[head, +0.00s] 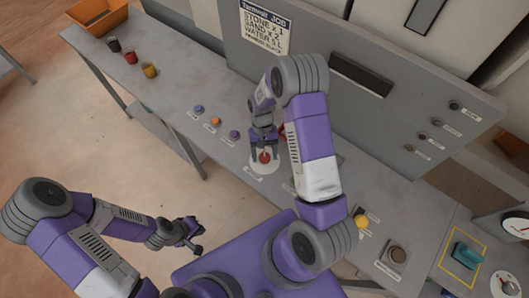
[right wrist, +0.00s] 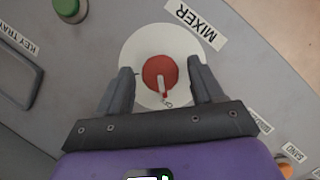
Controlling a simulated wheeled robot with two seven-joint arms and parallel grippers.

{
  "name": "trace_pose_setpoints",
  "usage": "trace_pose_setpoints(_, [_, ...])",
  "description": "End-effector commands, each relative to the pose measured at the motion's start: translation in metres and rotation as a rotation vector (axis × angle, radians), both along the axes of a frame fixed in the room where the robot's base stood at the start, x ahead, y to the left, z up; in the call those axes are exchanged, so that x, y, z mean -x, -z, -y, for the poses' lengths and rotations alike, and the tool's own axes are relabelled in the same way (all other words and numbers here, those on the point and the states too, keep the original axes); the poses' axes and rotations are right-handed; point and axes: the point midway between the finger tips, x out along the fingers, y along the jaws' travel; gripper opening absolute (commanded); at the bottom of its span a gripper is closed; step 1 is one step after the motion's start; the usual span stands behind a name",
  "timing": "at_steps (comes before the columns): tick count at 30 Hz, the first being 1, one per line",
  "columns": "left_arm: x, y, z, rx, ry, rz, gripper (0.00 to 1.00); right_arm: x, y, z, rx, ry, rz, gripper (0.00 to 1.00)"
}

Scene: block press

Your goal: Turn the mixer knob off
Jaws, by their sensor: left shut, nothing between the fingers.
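The mixer knob (right wrist: 160,76) is red with a white pointer line, on a white round plate (right wrist: 137,48) marked MIXER in the right wrist view. In the head view the knob (head: 265,157) is on the grey bench panel. My right gripper (right wrist: 160,72) is open, its fingers on either side of the knob with gaps; it also shows in the head view (head: 265,153). My left gripper (head: 192,240) is shut and empty, low at the left, away from the bench.
A green button (right wrist: 67,7) and a key tray slot (right wrist: 18,77) are near the knob. Several small colored buttons (head: 216,121) line the bench. Cups (head: 149,70) and an orange bin (head: 98,16) stand at the far left. An upright panel (head: 400,95) rises behind.

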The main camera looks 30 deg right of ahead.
Motion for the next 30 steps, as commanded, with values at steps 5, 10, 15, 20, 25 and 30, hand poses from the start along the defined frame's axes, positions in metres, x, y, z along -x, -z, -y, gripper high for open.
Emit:
trace_pose_setpoints(5, [0.0, 0.0, 0.0, 0.0, 0.0, 0.0, 0.0, 0.0, 0.0, 0.0, -0.001, 0.001, 0.0, 0.68])
trace_pose_setpoints(10, [0.0, 0.0, 0.0, 0.0, 0.0, 0.0, 0.0, -0.002, -0.004, 0.001, 0.0, 0.002, 0.001, 0.68])
trace_pose_setpoints(15, [0.0, 0.0, 0.0, 0.0, 0.0, 0.0, 0.0, -0.011, -0.027, 0.004, 0.001, 0.003, 0.005, 0.68])
trace_pose_setpoints(20, [0.0, -0.001, 0.0, 0.0, 0.0, 0.0, 0.0, -0.021, -0.052, 0.008, 0.001, 0.002, 0.004, 0.68])
trace_pose_setpoints(25, [0.0, -0.001, 0.0, 0.0, 0.0, 0.0, 0.0, -0.026, -0.067, 0.01, 0.001, 0.001, 0.001, 0.68])
trace_pose_setpoints(30, [0.0, -0.001, 0.0, 0.0, 0.0, 0.0, 0.0, -0.027, -0.07, 0.011, 0.001, 0.001, 0.001, 0.68])
